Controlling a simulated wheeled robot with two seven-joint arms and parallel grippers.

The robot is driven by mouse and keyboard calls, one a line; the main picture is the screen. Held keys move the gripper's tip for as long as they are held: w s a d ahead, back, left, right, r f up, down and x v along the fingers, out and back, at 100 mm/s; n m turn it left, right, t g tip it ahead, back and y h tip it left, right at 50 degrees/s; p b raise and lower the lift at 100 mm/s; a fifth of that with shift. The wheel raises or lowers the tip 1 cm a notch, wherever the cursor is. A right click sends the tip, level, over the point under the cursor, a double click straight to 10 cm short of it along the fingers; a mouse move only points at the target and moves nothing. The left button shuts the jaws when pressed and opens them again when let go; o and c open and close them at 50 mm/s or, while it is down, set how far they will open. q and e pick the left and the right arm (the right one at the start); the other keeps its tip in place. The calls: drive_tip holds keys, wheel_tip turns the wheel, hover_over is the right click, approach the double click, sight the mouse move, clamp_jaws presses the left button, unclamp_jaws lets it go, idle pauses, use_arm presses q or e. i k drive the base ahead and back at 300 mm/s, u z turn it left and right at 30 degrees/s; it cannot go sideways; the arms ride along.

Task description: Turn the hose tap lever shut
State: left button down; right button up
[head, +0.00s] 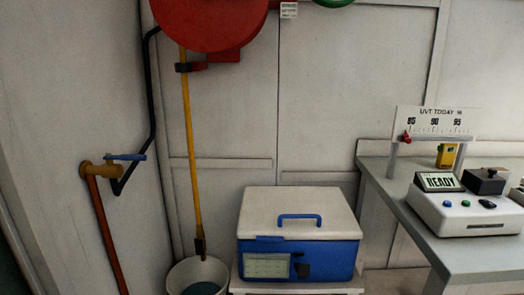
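The hose tap (101,171) is a brass-coloured fitting low on the left wall. Its blue lever (126,157) lies about level on top and points right. A red-brown pipe (106,235) runs down from the tap. A black hose (151,100) joins it and climbs to the right towards a red reel. Neither of my grippers shows in the head view.
A blue cooler (298,256) with a white lid stands right of the bucket. A grey bench (452,252) with a READY device (466,213) is at right.

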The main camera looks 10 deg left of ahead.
sight(108, 156)
drive_tip(key=u, duration=1.65)
drive_tip(key=i, duration=0.75)
drive_tip(key=z, duration=0.8)
